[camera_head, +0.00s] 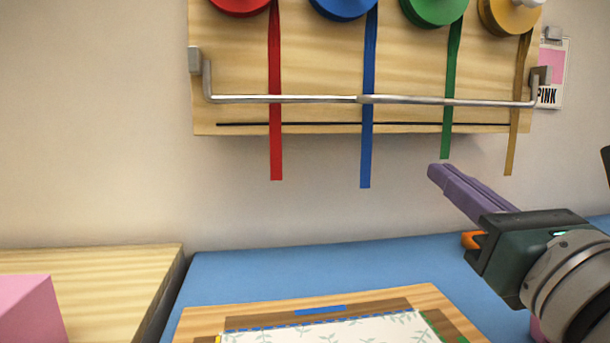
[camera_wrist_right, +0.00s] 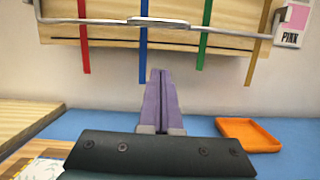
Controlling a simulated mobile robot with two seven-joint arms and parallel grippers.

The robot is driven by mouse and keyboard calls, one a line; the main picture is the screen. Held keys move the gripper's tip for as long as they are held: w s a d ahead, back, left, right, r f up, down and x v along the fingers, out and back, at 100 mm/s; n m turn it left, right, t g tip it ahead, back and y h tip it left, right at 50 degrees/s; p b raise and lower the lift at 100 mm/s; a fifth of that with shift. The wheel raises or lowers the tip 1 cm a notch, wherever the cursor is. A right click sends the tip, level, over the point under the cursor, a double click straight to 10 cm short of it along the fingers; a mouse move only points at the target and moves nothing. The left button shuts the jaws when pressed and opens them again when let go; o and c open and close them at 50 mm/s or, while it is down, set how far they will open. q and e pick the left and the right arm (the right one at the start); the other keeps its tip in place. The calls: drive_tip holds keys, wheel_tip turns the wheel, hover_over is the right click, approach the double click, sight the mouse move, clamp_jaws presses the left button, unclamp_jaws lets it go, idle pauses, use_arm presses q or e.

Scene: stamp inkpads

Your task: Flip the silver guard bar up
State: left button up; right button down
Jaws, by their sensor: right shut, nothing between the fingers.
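The silver guard bar (camera_head: 300,99) runs across the lower part of a wooden wall board (camera_head: 235,60), in front of the hanging ribbons. It hangs from grey brackets at both ends of the board. It also shows in the right wrist view (camera_wrist_right: 110,21). My right gripper (camera_head: 432,172) has purple fingers, shut and empty. It is below the bar, apart from it, near the lower end of the green ribbon in the head view. In the right wrist view its fingers (camera_wrist_right: 156,75) point toward the board. My left gripper is not in view.
Red (camera_head: 275,140), blue (camera_head: 366,150), green (camera_head: 446,140) and yellow (camera_head: 512,150) ribbons hang from spools. Below are a blue table surface (camera_head: 300,263), a framed patterned sheet (camera_head: 330,332), a pink block (camera_head: 30,305) and an orange tray (camera_wrist_right: 248,147). A PINK card (camera_head: 550,95) is at right.

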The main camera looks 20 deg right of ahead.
drive_tip(key=shift+a+f, duration=0.1)
drive_tip(key=shift+w, duration=0.1)
drive_tip(key=p+x, duration=0.2)
drive_tip(key=x, duration=0.7)
drive_tip(key=shift+w+r+p, duration=0.25)
drive_tip(key=shift+w+p, duration=0.05)
drive_tip(key=s+r+p, duration=0.2)
drive_tip(key=r, duration=0.1)
drive_tip(key=shift+a+r+p, duration=0.15)
drive_tip(key=shift+p, duration=0.25)
